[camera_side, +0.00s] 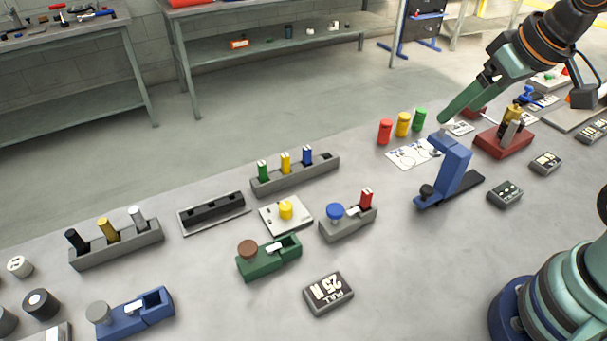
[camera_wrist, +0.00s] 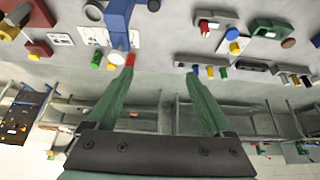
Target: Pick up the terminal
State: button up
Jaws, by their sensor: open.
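No single part is marked as the terminal. The red block also shows in the wrist view (camera_wrist: 204,26). My gripper (camera_wrist: 160,73) is open and empty, its green fingers apart. In the side view it is high at the upper right, above and behind the blue stand, away from these blocks.
A blue stand (camera_side: 454,165) rises right of the red block. Red, yellow and green cylinders (camera_side: 403,124) stand behind it. A green fixture (camera_side: 270,259), an empty dark-slotted tray (camera_side: 214,213) and a dark label block (camera_side: 328,293) lie nearby.

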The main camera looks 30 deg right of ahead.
jog(key=shift+c, duration=0.3)
jog(key=c, duration=0.4)
jog(key=shift+w, duration=0.1)
